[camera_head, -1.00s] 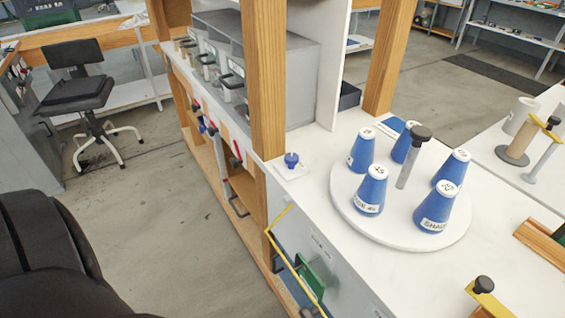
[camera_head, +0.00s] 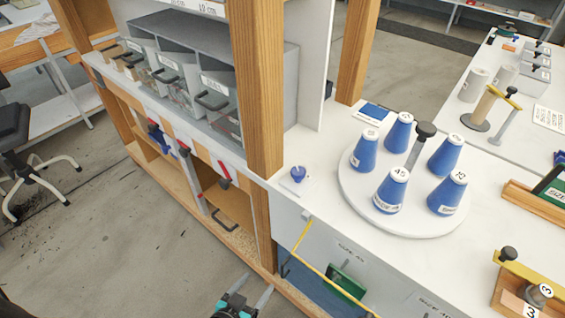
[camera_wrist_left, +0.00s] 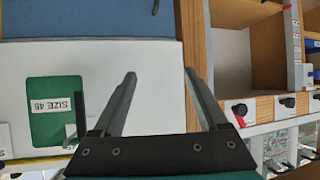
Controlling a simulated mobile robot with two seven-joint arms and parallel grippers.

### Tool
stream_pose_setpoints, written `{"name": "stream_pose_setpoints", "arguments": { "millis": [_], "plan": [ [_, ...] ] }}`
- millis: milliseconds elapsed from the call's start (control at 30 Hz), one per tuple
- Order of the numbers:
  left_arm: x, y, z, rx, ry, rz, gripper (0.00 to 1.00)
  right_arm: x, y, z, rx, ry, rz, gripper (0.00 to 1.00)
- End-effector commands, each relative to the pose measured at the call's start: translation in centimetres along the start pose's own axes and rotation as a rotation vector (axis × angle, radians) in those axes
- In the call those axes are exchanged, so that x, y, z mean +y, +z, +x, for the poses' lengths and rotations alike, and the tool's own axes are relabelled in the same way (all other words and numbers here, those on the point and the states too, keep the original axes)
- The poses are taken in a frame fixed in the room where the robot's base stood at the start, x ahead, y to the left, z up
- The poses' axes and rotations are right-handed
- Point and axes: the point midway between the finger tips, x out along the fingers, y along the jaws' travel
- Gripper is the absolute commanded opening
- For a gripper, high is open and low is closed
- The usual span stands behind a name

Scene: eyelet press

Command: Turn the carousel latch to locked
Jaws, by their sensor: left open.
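The white round carousel (camera_head: 405,226) stands on the white bench top, carrying several blue cones (camera_head: 389,194) with numbered tops around a grey post with a black knob (camera_head: 425,130). Beside it to the left, a small blue knob (camera_head: 298,173) on a white plate looks like the latch; its marks are too small to read. My left gripper (camera_head: 254,287) is low in front of the bench, well below and left of the knob. In the left wrist view its two fingers (camera_wrist_left: 159,76) are apart with nothing between them. My right gripper is not in view.
A wooden post (camera_head: 253,90) rises left of the knob, beside grey bins (camera_head: 215,110). A yellow bar (camera_head: 335,277) runs along the bench front near a green size card (camera_head: 345,284), which also shows in the left wrist view (camera_wrist_left: 56,110).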

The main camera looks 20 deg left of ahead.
Motion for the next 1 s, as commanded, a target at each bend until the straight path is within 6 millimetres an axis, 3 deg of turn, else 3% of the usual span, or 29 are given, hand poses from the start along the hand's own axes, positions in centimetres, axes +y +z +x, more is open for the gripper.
{"name": "stream_pose_setpoints", "arguments": {
  "millis": [33, 100, 200, 300, 400, 567, 1000],
  "plan": [
    [-0.2, -4.5, -0.8, 0.098, 0.008, -0.002, 0.76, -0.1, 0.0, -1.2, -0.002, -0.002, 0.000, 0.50],
    [-0.4, -9.6, -1.8, 0.225, 0.031, 0.003, 0.76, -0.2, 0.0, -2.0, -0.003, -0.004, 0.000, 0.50],
    [-0.5, -15.4, -3.6, 0.367, 0.067, 0.021, 0.76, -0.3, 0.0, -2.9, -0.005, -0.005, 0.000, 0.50],
    [-0.3, -19.3, -5.2, 0.460, 0.101, 0.042, 0.76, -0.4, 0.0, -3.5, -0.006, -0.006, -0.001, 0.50],
    [-0.2, -21.4, -6.3, 0.510, 0.124, 0.058, 0.76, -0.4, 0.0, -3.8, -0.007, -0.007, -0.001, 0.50],
    [0.0, -22.5, -6.2, 0.534, 0.135, 0.065, 0.76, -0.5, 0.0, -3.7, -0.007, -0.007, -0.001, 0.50],
    [1.0, -26.0, 0.0, 0.535, 0.135, 0.065, 0.76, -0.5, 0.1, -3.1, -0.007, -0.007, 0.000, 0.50]
  ]
}}
